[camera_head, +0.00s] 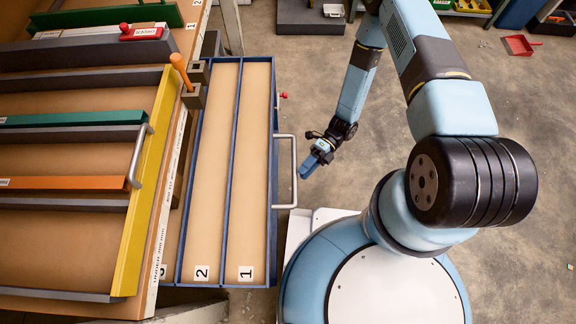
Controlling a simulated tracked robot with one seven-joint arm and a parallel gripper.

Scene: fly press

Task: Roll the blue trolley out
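The blue trolley (231,170) is a long shallow tray with blue walls and tan lanes labelled 1 and 2. It sticks out from under the edge of the bench at left, and a label 3 shows partly at that edge. A silver bar handle (293,171) is on its right side, with a small red knob (284,95) further back.
The bench (170,200) at left carries a yellow-edged tray (140,200) with its own handle, plus green and orange bars. An orange-handled peg (181,72) stands at the bench edge. My base is close to the trolley's near right. Concrete floor (370,130) is open at right; a red dustpan (519,45) lies there.

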